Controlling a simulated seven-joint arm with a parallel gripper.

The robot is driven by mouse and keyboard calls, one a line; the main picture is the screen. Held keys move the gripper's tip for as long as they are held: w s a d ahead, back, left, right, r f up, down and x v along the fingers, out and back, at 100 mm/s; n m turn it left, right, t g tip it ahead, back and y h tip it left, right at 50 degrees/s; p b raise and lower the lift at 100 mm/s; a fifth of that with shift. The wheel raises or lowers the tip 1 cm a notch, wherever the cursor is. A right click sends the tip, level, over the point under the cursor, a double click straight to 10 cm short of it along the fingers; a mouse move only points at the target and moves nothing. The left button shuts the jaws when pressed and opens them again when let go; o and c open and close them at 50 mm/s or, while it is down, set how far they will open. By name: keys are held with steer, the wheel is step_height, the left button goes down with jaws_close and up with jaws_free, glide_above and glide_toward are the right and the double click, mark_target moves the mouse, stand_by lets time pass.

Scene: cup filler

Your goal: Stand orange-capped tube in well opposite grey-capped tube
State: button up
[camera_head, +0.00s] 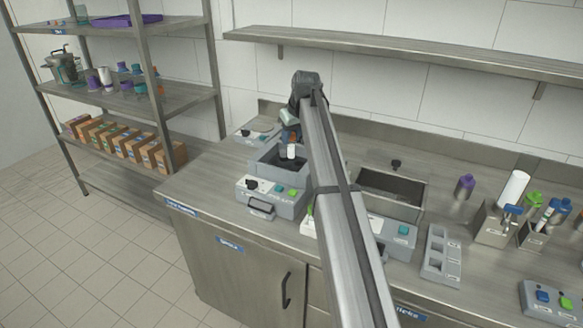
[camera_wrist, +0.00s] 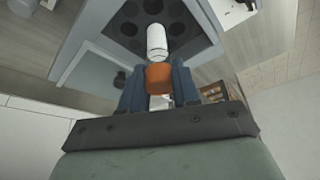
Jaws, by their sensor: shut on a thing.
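My gripper (camera_wrist: 157,86) is shut on the orange cap (camera_wrist: 158,75) of a tube, with a blue finger on each side of it. The tube's white body (camera_wrist: 157,40) extends from the cap toward a dark rotor with several round wells (camera_wrist: 129,29). In the head view, my gripper (camera_head: 291,133) is over the open square chamber of a grey machine (camera_head: 262,193), and the white tube (camera_head: 291,151) hangs below it. I cannot tell whether the tube's tip is inside a well. I cannot make out a grey-capped tube in either view.
My arm crosses the middle of the head view and hides part of the bench. An open grey basin (camera_head: 392,192) and a grey block with compartments (camera_head: 441,254) stand to the right. Holders with bottles (camera_head: 497,222) stand farther right. A shelf (camera_head: 400,52) runs above the bench.

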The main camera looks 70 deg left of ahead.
mark_target(293, 155)
steer(key=shift+f, duration=4.1)
steer(key=shift+f, duration=0.6)
steer(key=o, duration=1)
steer(key=shift+o, duration=0.2)
steer(key=v, duration=1.3)
steer(key=shift+r, duration=0.15)
steer(key=shift+a, duration=0.15)
